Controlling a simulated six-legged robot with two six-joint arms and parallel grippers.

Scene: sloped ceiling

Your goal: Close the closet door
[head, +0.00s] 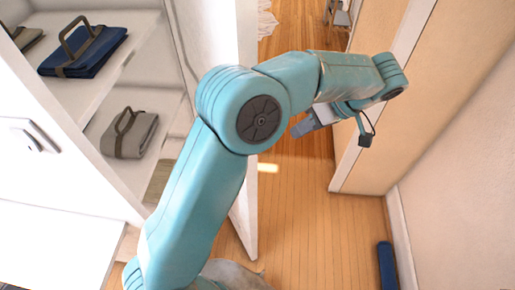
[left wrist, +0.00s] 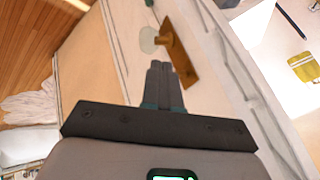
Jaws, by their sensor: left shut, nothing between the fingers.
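The white closet door (head: 245,195) stands open in the middle of the head view, seen nearly edge-on, with the closet shelves to its left. My left arm reaches across in front of it. My left gripper (head: 298,127) is to the right of the door, fingers pointing left towards it, with a gap visible in the picture. In the left wrist view the left fingers (left wrist: 160,68) are shut and empty. Beyond them is a pale door panel (left wrist: 205,92) with a brown handle plate and pale knob (left wrist: 179,52). Contact with it cannot be told. My right gripper is out of view.
The closet shelves hold a folded blue item (head: 85,50) and a folded grey item (head: 130,134). A beige door or wall panel (head: 400,140) stands at right. A dark blue object (head: 387,265) lies on the floor by the right wall. The wooden floor (head: 310,235) between is clear.

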